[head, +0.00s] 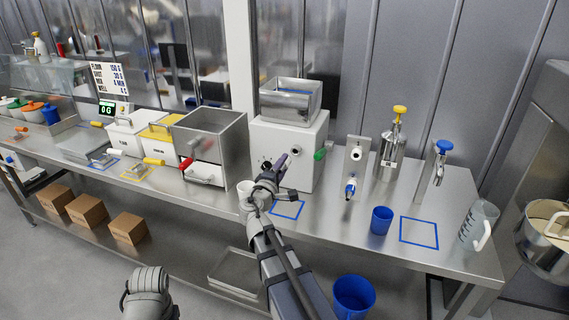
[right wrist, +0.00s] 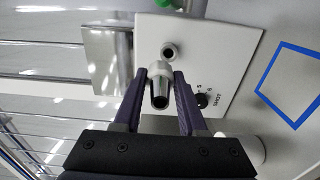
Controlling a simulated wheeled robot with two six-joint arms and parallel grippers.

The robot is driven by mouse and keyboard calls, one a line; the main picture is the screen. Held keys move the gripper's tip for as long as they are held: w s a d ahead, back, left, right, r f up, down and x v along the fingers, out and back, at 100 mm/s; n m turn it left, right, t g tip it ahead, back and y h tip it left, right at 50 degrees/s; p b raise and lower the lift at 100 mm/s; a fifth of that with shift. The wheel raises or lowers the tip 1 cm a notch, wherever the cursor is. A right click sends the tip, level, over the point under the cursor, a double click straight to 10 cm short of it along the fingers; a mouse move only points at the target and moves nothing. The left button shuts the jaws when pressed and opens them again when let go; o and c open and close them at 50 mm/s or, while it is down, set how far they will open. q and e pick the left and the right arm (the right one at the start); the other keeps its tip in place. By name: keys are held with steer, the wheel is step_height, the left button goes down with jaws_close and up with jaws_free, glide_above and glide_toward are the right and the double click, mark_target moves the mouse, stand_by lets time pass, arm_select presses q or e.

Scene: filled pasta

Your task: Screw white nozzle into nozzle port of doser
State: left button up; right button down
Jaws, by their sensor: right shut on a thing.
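The doser (head: 308,133) is a white box with a steel hopper on top. Its nozzle port (head: 296,152) is a round metal ring on the front face; it also shows in the right wrist view (right wrist: 168,50). My right gripper (head: 284,176) is in front of the doser. In the right wrist view its dark fingers (right wrist: 160,88) are shut on the nozzle (right wrist: 160,70), which has a pale collar and a grey, open tube end. The nozzle appears just beside the port; I cannot tell whether they touch. In the head view the nozzle is not clear. My left gripper is out of view.
A green handle (head: 320,154) and a dial (right wrist: 203,100) are on the doser. A white cup (head: 245,193) stands beside my right arm. A blue square outline (head: 289,216) lies on the bench in front. A blue cup (head: 381,220) stands farther right.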

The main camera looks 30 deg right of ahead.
steer(key=shift+s+a+f+b, duration=0.15)
steer(key=shift+f+b, duration=0.05)
steer(key=shift+f, duration=0.3)
steer(key=shift+s+a+f+b, duration=0.1)
steer(key=shift+f+b, duration=0.05)
steer(key=shift+f, duration=0.3)
steer(key=shift+r, duration=0.1)
steer(key=shift+w+d, duration=0.1)
steer(key=shift+x, duration=2.8)
steer(key=shift+x, duration=1.2)
steer(key=shift+c, duration=0.7)
jaws_free()
stand_by(0.3)
